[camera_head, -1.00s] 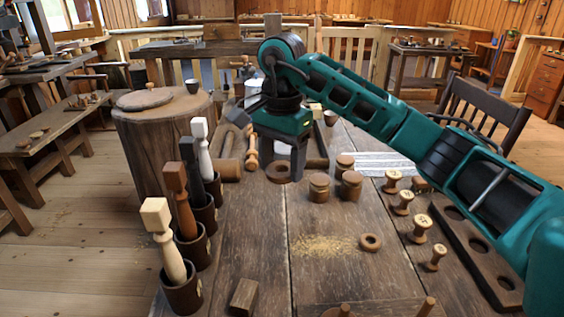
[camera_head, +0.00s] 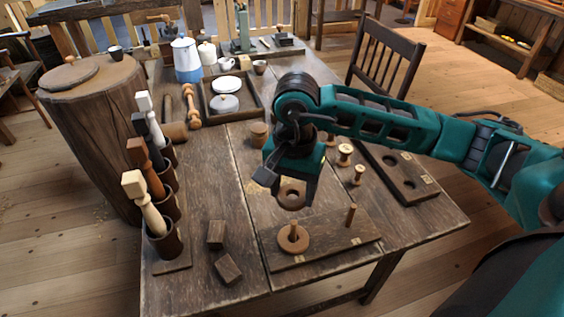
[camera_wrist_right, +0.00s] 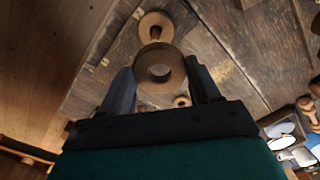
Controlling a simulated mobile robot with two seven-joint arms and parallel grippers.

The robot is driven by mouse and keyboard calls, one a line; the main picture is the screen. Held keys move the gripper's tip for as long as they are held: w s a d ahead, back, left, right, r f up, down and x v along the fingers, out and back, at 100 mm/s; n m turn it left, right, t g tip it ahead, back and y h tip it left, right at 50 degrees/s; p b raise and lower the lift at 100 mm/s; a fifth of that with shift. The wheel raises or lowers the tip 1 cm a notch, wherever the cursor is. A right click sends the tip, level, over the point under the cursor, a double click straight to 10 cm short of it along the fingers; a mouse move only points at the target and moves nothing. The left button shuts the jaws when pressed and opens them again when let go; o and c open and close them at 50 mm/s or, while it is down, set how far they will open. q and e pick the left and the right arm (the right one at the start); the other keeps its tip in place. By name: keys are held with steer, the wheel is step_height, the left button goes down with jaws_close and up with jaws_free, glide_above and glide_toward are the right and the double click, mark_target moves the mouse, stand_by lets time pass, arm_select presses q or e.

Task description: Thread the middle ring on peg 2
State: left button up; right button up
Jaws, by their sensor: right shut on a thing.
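My right gripper (camera_head: 290,188) is shut on a brown wooden ring (camera_head: 291,196) and holds it flat above the table, near the back edge of the peg board (camera_head: 340,243). In the right wrist view the held ring (camera_wrist_right: 158,70) sits between the two fingers with its hole showing. The board's left peg (camera_head: 293,229) carries a wide ring (camera_head: 293,241) low around it. That ring shows in the wrist view (camera_wrist_right: 155,22), beyond the held one. The right peg (camera_head: 351,215) stands upright and bare, right of the gripper and apart from the held ring. My left gripper is out of view.
Several spools (camera_head: 345,153) and a dark holed rack (camera_head: 395,172) lie to the right, partly behind my arm. Dark blocks (camera_head: 228,269) lie left of the board. Cups with upright turned pieces (camera_head: 150,210) line the left edge. Bare table lies between.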

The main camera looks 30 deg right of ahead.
mark_target(294, 222)
steer(key=shift+s, duration=0.45)
steer(key=shift+f+b, duration=1.55)
steer(key=shift+f, duration=1.45)
steer(key=shift+b, duration=0.7)
steer(key=shift+f+b, duration=0.85)
steer(key=shift+b, duration=0.05)
steer(key=shift+f+b, duration=0.4)
steer(key=shift+b, duration=0.05)
steer(key=shift+f+b, duration=0.3)
steer(key=shift+b, duration=0.05)
